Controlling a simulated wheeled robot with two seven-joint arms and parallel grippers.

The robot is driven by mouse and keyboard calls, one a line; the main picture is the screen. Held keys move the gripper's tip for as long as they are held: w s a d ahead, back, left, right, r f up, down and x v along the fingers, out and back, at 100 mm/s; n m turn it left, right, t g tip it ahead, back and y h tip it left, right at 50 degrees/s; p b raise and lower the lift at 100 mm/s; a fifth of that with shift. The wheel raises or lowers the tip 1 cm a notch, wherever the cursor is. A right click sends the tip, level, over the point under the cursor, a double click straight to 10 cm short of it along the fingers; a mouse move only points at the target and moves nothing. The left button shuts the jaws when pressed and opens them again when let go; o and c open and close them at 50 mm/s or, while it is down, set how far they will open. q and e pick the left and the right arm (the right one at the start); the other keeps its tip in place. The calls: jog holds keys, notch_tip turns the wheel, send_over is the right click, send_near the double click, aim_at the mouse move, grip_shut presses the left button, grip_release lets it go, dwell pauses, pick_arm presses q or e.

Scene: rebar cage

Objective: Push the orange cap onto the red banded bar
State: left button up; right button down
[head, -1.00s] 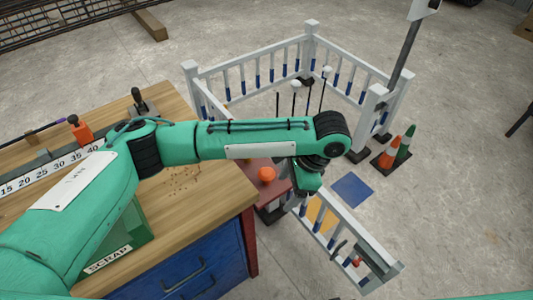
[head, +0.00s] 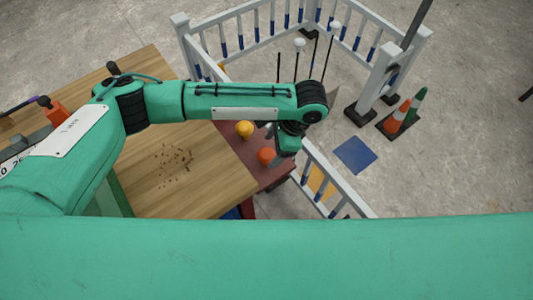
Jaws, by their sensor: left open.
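An orange cap (head: 267,156) sits on a dark red shelf (head: 277,179) beside the wooden bench. A yellow cap (head: 244,129) sits on the same shelf, further back and left. My left gripper (head: 288,153) points down just right of the orange cap, apart from it in the picture. It is open, and its fingers are mostly hidden under the wrist. Thin dark upright bars stand inside the white railing, some with white caps (head: 299,45). I cannot make out a red band on any bar. My right gripper is out of view.
White railings (head: 335,179) surround the bars. A blue square (head: 355,155) lies on the floor, with orange (head: 397,117) and green (head: 416,107) cones to its right. The wooden bench (head: 200,180) fills the left. My green arm link covers the bottom.

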aim_at(268, 153)
pick_arm(q)
jog(key=shift+x, duration=2.65)
jog(key=shift+s+a+r, duration=0.1)
jog(key=c, duration=1)
